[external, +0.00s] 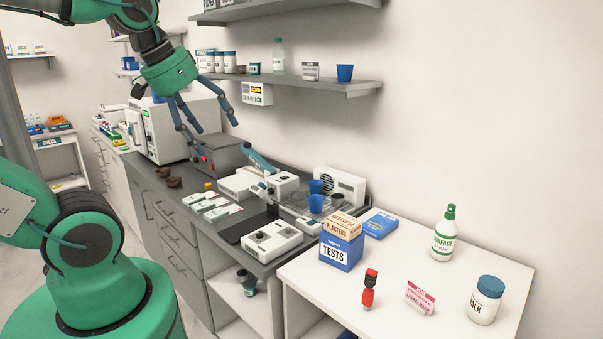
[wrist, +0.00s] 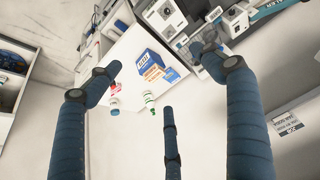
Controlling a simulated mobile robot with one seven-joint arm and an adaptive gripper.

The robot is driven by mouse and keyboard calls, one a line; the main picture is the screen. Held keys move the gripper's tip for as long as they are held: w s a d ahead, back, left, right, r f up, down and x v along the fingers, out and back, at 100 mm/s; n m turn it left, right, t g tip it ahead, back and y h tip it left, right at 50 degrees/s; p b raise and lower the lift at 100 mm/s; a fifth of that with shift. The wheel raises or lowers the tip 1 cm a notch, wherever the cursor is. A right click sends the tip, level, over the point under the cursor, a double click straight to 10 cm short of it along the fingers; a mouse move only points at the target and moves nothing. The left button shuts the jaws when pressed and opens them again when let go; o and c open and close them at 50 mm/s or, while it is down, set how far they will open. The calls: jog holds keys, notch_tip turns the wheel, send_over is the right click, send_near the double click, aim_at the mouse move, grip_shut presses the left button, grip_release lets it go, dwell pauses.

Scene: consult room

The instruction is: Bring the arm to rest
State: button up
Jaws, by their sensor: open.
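My gripper (external: 207,126) is green with blue-grey fingers. It is open and empty, and it hangs in the air in front of the back wall, left of the wall shelf (external: 290,78). In the external view it overlaps the white oven-like device (external: 172,128) and the area above the dark counter (external: 150,178). In the wrist view the fingers of my gripper (wrist: 158,75) are spread wide with nothing between them. The white table (wrist: 120,62) with a blue box (wrist: 148,58) shows beyond the fingers.
Desk devices and blue cups (external: 316,203) crowd the dark counter. Open air surrounds the fingers.

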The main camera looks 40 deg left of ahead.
notch_tip(320, 180, down, 6)
jog(key=b, duration=0.4)
jog(key=shift+r, duration=0.25)
